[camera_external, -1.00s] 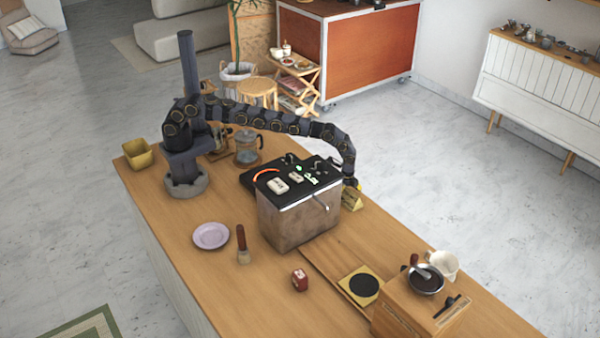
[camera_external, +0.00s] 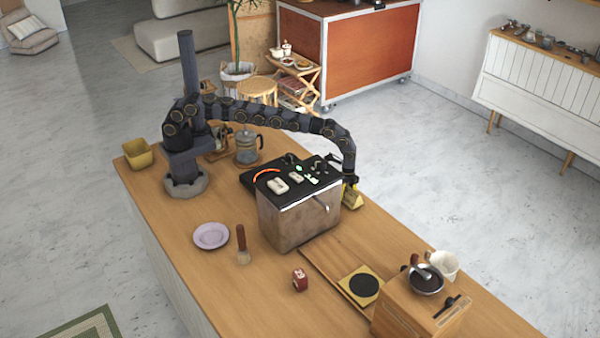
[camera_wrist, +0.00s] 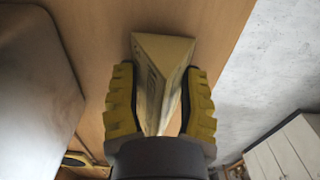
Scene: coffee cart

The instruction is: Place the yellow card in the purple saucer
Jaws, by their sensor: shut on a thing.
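The yellow card (camera_wrist: 162,75) is a folded, tent-like piece. In the wrist view it sits between the two yellow ribbed fingers of my gripper (camera_wrist: 160,108), which is shut on it. In the outside view my gripper (camera_external: 350,190) is at the right side of the coffee machine, near the counter's far edge. The card is hard to tell apart from the yellow fingers there. The purple saucer (camera_external: 211,236) lies empty on the counter, left of the machine.
The boxy coffee machine (camera_external: 300,216) stands between my gripper and the saucer. A grinder (camera_external: 424,300) stands at front right. A yellow bin (camera_external: 138,154) and a glass press (camera_external: 247,148) are farther back.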

